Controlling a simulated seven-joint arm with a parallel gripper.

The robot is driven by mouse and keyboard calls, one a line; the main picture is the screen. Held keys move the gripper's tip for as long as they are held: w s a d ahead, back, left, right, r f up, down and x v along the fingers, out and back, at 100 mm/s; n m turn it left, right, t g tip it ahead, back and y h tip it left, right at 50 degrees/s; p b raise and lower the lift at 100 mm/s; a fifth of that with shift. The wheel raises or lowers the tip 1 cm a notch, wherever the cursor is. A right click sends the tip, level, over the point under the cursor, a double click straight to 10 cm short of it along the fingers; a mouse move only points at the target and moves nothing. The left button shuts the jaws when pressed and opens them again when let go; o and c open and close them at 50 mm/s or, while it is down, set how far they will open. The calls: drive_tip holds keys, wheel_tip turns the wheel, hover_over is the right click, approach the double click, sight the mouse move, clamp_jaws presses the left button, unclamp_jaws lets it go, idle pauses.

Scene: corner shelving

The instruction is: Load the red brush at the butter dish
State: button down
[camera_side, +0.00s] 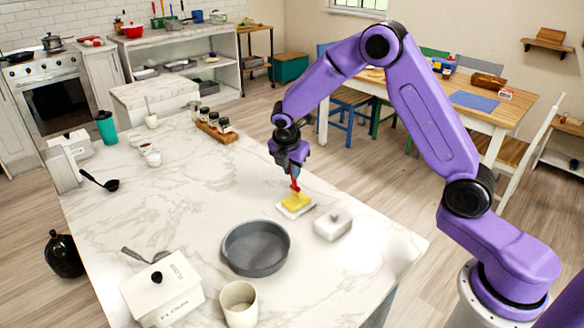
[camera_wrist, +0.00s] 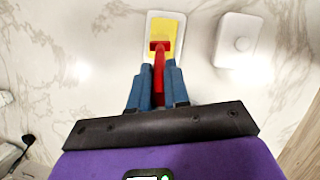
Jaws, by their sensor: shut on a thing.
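My gripper (camera_side: 294,168) is shut on the red brush (camera_side: 295,186) and holds it over the butter dish. In the wrist view, the brush (camera_wrist: 159,58) sticks out from between the blue fingers of my gripper (camera_wrist: 158,75), with its head over the yellow butter (camera_wrist: 167,28). The butter (camera_side: 297,200) lies on the white butter dish (camera_side: 285,212). The brush head looks touching or very close to the butter; I cannot tell which. The white dish lid (camera_side: 332,225) sits apart on the counter, to the right of the dish. It also shows in the wrist view (camera_wrist: 237,40).
A round grey pan (camera_side: 255,248) stands in front of the butter dish. A white flour box (camera_side: 163,290) and a cream mug (camera_side: 238,303) are near the front edge. A spice rack (camera_side: 216,127) stands farther back. The marble counter (camera_side: 200,195) is clear left of the dish.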

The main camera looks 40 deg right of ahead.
drive_tip(key=shift+f, duration=0.3)
idle(0.7)
drive_tip(key=shift+r, duration=0.1)
drive_tip(key=shift+r, duration=3.4)
